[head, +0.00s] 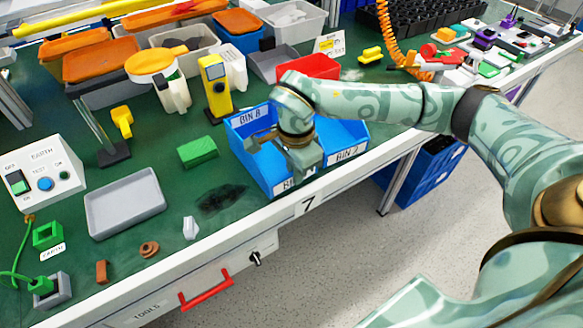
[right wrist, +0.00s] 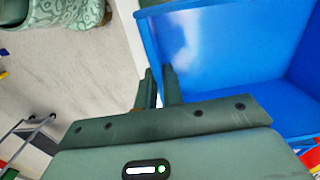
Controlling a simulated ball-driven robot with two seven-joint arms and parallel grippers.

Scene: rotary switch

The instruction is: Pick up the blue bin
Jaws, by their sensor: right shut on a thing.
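A blue bin (head: 262,165) sits on the green bench top near the front edge, with a "BIN 8" label at its back and a partly covered label at its front. It fills the right of the right wrist view (right wrist: 225,45). My right gripper (head: 306,168) is over its front right part, with fingers (right wrist: 160,85) on either side of the bin's wall, shut on it. A second blue bin (head: 350,135), labelled "BIN 2", stands directly to the right, partly hidden by my arm. My left gripper is not in view.
A red bin (head: 310,67) and a yellow meter (head: 215,85) stand behind. A green block (head: 197,151) and a grey tray (head: 125,202) lie to the left. The bench front edge (head: 310,205) is close. Another blue crate (head: 432,170) is below the bench.

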